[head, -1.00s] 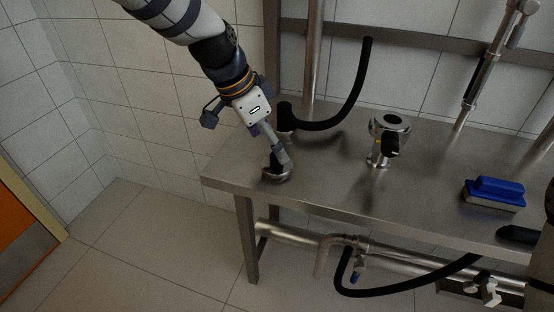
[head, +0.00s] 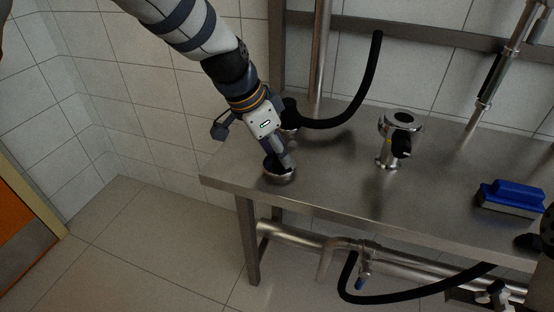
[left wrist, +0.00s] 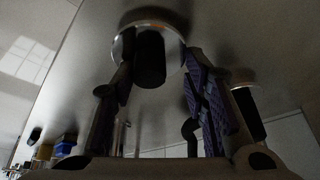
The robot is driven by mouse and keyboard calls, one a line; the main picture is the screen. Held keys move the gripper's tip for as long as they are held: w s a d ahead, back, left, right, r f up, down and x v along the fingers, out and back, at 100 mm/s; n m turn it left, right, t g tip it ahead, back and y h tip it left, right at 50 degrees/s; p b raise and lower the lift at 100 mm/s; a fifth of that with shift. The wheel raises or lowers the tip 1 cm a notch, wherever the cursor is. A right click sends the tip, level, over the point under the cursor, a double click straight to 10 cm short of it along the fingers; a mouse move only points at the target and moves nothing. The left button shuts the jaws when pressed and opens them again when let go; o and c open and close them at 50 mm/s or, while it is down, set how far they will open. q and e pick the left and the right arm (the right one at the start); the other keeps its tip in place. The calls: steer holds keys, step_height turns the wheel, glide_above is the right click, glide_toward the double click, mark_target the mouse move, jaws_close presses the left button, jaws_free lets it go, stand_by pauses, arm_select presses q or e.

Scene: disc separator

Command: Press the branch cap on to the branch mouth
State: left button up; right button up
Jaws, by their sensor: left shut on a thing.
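The cap, a round steel disc (head: 281,178) with a black knob (left wrist: 150,58), is at the left end of the steel table. It is at or just above the tabletop; I cannot tell if it touches. My left gripper (head: 284,160) comes down over it from above, shut on the cap; in the left wrist view its fingers (left wrist: 158,88) stand either side of the knob. A steel fitting (head: 388,146) with an open ring-shaped top (head: 403,119) and a black part on its side stands mid-table; which opening is the branch mouth is unclear.
A black hose (head: 340,122) curves up behind my left gripper from the back left of the table (head: 335,190). A blue-backed brush (head: 511,196) lies at the right. Pipes run below the table. The tabletop between cap and fitting is clear.

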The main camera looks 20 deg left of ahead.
arm_select(q)
steer(key=shift+s+d+f+g, duration=0.3)
steer(key=shift+s+d+f, duration=0.1)
steer(key=shift+s, duration=0.15)
steer(key=shift+w+r, duration=0.1)
steer(key=shift+r, duration=0.5)
jaws_close()
steer(key=shift+d+r+p, duration=0.2)
steer(key=shift+r+p, duration=0.25)
steer(key=shift+r, duration=0.25)
steer(key=r+p, duration=0.1)
steer(key=r, duration=0.4)
steer(key=shift+a, duration=0.2)
steer(key=shift+w, duration=0.1)
arm_select(e)
steer(key=w+r+t, duration=0.1)
steer(key=w+r, duration=0.1)
steer(key=shift+w+d+r, duration=0.1)
steer(key=shift+w+r, duration=0.15)
steer(key=shift+w, duration=0.05)
arm_select(q)
steer(key=shift+f, duration=0.1)
